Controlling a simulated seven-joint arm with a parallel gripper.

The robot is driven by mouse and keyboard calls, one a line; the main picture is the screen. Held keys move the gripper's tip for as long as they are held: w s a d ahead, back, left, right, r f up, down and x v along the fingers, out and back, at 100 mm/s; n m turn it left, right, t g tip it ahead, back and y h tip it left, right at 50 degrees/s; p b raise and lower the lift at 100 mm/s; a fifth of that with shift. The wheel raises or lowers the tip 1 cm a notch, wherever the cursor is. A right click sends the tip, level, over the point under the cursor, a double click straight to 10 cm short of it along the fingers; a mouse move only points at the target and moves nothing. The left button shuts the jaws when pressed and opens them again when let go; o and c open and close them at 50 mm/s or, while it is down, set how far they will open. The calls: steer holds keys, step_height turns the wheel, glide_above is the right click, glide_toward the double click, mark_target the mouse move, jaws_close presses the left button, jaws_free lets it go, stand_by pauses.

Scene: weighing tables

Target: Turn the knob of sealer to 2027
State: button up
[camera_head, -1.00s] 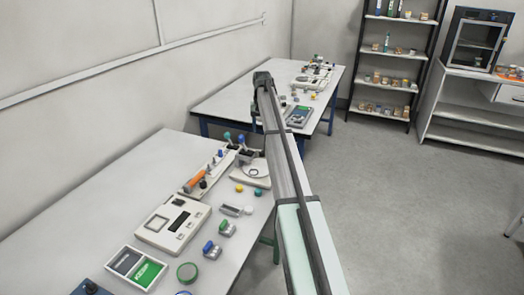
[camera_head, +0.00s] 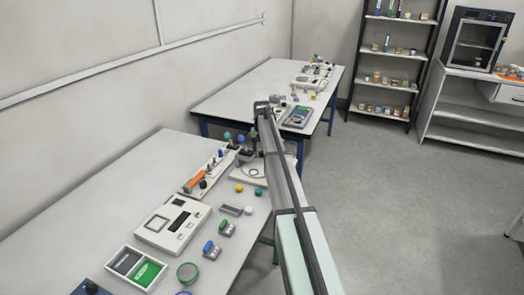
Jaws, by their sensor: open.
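A long pale device with an orange handle (camera_head: 193,182) and a small dark knob (camera_head: 203,184) lies on the near table, left of my arm. I cannot tell for sure whether it is the sealer, and no year marking is readable. A dark blue box with a black knob (camera_head: 90,287) is cut off at the bottom left edge. My gripper (camera_head: 262,105) is the small dark end of my arm, above the far end of the near table. It is open, with no object seen in it. It is apart from both knobs.
The near table (camera_head: 95,210) also bears a white instrument (camera_head: 174,224), a tray with a grey and a green block (camera_head: 110,257), weights and small coloured balls. A round-plated device (camera_head: 246,174) is partly hidden by my arm. A second table (camera_head: 235,95) stands behind.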

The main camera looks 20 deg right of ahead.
steer(key=shift+c, duration=0.5)
steer(key=c, duration=1)
steer(key=shift+o, duration=0.2)
steer(key=shift+m, duration=2.9)
steer(key=o, duration=1.1)
steer(key=shift+c, duration=0.2)
steer(key=shift+r, duration=0.1)
